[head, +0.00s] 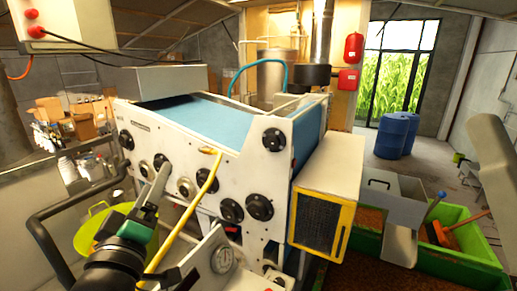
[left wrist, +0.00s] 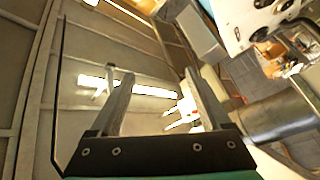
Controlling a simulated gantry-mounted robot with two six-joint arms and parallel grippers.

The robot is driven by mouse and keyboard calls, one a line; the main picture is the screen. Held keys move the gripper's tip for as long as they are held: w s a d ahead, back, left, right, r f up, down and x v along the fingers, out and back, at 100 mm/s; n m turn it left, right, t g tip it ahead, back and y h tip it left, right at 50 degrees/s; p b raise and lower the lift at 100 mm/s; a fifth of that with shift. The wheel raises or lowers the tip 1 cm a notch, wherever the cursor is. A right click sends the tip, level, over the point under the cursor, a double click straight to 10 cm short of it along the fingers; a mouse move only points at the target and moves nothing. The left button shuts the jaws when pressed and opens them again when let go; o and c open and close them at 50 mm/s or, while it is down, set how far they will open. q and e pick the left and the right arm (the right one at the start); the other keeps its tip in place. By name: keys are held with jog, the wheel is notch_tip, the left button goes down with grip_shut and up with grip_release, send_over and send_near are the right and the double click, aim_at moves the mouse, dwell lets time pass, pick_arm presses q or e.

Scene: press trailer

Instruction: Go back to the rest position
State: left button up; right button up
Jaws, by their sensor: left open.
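My left gripper (head: 154,178) is in front of the press's white panel in the head view, at the end of a black arm with a green band. Its grey fingers point up and overlap the panel's dials in the picture; I cannot tell whether they touch it. In the left wrist view the gripper (left wrist: 159,75) has its two fingers wide apart with nothing held between them. The white press (head: 228,160) has black knobs, dials and a blue belt (head: 205,118) on top. My right gripper does not show in either view.
A yellow hose (head: 201,200) and a black rail (head: 50,250) are close to my left arm. A yellow-framed grille box (head: 322,222) juts out at the press's right. Green bins (head: 460,262) and blue barrels (head: 392,135) stand at the right. Cardboard boxes (head: 85,117) are at the left.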

pick_arm(q)
jog(key=s+r+m+t+h, duration=0.1)
jog(key=s+r+m+t, duration=0.2)
jog(key=s, duration=0.7)
jog(key=s+d+r+m+t+h, duration=0.1)
jog(key=s+r+m+t, duration=0.3)
jog(key=s+r+m, duration=0.4)
notch_tip(320, 180, up, 5)
jog(key=shift+s+d+f+h, duration=0.2)
jog(key=shift+s+h, duration=0.5)
jog(key=shift+s, duration=0.35)
jog(key=shift+c, duration=0.2)
